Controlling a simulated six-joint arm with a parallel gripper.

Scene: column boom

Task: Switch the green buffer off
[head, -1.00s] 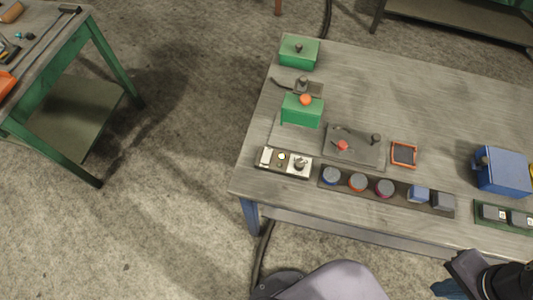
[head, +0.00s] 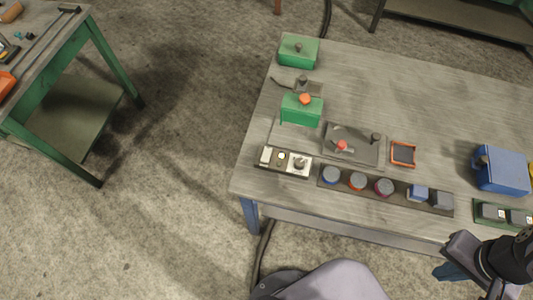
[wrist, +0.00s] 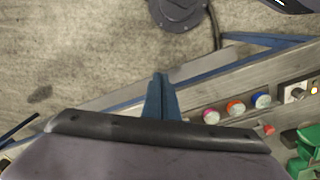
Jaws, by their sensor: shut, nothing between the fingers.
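Two green boxes stand at the left of the bench: one with a dark knob on top (head: 298,55) at the back, one with an orange-red knob (head: 302,112) nearer. I cannot tell which is the green buffer. In front of them, a panel with a lit yellowish-white lamp and a metal toggle (head: 285,162) lies near the front edge; part of it shows in the wrist view (wrist: 295,92). My gripper (head: 452,271) is shut and empty beyond the bench's front edge at the lower right, well away from the boxes. Its blue fingers show in the wrist view (wrist: 161,80).
A dark strip with round coloured caps and square blocks (head: 385,190) runs along the front edge. A grey plate with a red knob (head: 355,146), an orange-framed tray (head: 403,154) and a blue box (head: 502,170) stand behind it. Bare bench top (head: 420,95) lies further back.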

